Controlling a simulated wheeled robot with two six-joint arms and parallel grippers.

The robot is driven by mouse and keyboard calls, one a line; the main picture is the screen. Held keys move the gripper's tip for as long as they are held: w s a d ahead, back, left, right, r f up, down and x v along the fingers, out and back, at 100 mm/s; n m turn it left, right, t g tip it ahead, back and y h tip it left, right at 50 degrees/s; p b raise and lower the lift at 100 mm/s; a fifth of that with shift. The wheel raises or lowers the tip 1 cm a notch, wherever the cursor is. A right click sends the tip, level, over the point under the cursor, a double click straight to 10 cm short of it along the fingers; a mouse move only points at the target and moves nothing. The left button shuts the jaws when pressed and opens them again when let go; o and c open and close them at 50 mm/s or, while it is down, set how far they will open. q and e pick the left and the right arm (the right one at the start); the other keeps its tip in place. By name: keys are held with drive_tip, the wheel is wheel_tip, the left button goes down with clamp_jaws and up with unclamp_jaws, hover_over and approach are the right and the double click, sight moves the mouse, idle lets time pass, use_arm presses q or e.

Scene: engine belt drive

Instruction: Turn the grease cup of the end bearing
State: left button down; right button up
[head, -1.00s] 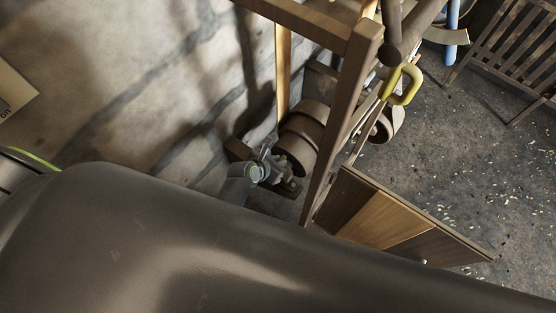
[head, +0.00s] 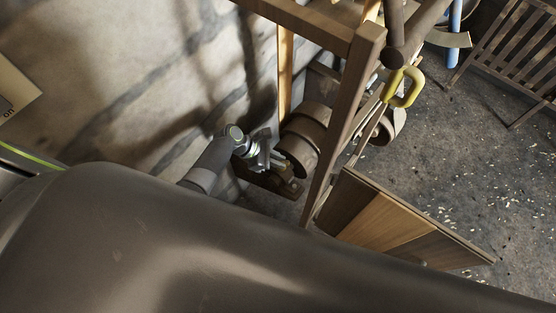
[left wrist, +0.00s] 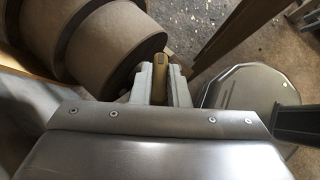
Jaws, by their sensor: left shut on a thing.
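My left gripper (head: 277,161) is at the end bearing (head: 289,187), beside the shaft end and the pulleys. In the left wrist view its two pale fingers (left wrist: 160,82) are shut on a small brass-coloured piece, which looks like the grease cup (left wrist: 177,80). The cup is partly hidden between the fingers. In the head view the cup cannot be made out, as the gripper covers it. My right gripper is in neither view.
Wide brown pulleys (head: 303,135) sit right beside the gripper, also on the left in the wrist view (left wrist: 112,45). A wooden post (head: 345,115) stands to the right. A yellow handle (head: 403,87) hangs near it. A stone wall (head: 140,80) is behind my left arm.

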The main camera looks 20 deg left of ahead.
use_arm(q)
drive_tip(key=m+g, duration=0.1)
drive_tip(key=m+g+b, duration=0.1)
drive_tip(key=m, duration=0.1)
drive_tip(key=shift+w, duration=0.25)
drive_tip(key=m+g+b, duration=0.1)
drive_tip(key=m+g, duration=0.2)
drive_tip(key=shift+w+f+m+b, duration=0.1)
drive_tip(key=shift+w+m+b, duration=0.05)
drive_tip(key=shift+m+b, duration=0.15)
drive_tip(key=m+g+y+b, duration=0.1)
drive_tip(key=m+g+b, duration=0.1)
drive_tip(key=m+g, duration=0.1)
drive_tip(key=shift+w+d+m+b, duration=0.15)
drive_tip(key=shift+m+b, duration=0.15)
drive_tip(key=shift+m, duration=0.3)
drive_tip(key=shift+m+g+y+b, duration=0.7)
drive_tip(key=shift+m, duration=0.4)
drive_tip(key=c, duration=1.4)
unclamp_jaws()
